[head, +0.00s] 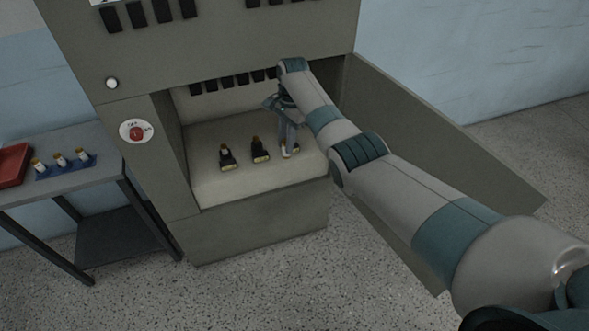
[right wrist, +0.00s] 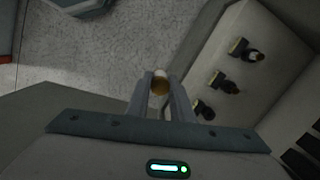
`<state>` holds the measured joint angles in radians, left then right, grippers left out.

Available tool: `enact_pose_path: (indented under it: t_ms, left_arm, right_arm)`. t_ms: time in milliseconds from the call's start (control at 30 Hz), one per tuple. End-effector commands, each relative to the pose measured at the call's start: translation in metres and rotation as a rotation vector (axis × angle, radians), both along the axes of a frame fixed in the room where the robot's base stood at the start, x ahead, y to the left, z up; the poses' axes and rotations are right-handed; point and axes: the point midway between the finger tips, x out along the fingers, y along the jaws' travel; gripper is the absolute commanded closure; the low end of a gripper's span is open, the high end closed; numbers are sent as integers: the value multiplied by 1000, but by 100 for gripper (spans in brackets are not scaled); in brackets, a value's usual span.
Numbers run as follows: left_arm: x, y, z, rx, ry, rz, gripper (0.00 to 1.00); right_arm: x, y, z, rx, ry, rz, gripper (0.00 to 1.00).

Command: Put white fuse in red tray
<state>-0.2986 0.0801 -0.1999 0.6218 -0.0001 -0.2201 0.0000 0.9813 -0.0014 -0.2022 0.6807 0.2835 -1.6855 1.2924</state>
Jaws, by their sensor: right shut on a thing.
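The red tray (head: 14,163) lies on the small side table at the far left. My right gripper (head: 287,146) reaches down inside the cabinet opening, at the right-hand end of the row of fuse holders. It is shut on a white fuse with a gold-brown cap (right wrist: 161,83), held upright between the fingertips. In the right wrist view the fuse shows beside the nearest holder (right wrist: 203,108), which a finger partly hides. I cannot tell how high the fuse is above the shelf. My left gripper is not in view.
A blue rack (head: 66,168) with three white fuses stands beside the tray on the grey side table (head: 95,178). Dark fuse holders (head: 226,157) stand on the pale shelf (head: 225,188). Cabinet walls enclose the opening, and an open panel (head: 440,135) stands at right.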

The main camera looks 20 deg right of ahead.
Motion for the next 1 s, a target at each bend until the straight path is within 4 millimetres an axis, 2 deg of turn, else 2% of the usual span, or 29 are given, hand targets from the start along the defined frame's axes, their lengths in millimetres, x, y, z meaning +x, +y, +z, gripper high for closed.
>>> enact_pose_path:
  t_ms: [33, 100, 200, 300, 433, 533, 667, 833, 1000]
  left_arm:
    - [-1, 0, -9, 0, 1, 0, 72]
    - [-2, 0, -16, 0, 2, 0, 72]
    - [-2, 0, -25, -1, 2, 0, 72]
    - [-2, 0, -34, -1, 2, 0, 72]
    - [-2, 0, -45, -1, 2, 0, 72]
    - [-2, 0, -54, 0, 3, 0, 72]
    - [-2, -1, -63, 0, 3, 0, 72]
    - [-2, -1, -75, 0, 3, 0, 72]
    - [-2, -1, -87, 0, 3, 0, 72]
  right_arm:
    - [11, 1, 21, -7, -8, 37, 100]
    - [20, 8, 49, -7, -8, 95, 100]
    - [25, 17, 85, -8, -7, 186, 100]
    - [23, 30, 112, -7, -5, 283, 100]
    - [10, 46, 134, -9, -5, 422, 100]
    - [-8, 57, 141, -8, -4, 540, 100]
    - [-36, 65, 138, -8, 0, 666, 100]
    - [-78, 64, 120, -5, 2, 807, 100]
    - [-125, 52, 94, -4, 3, 921, 100]
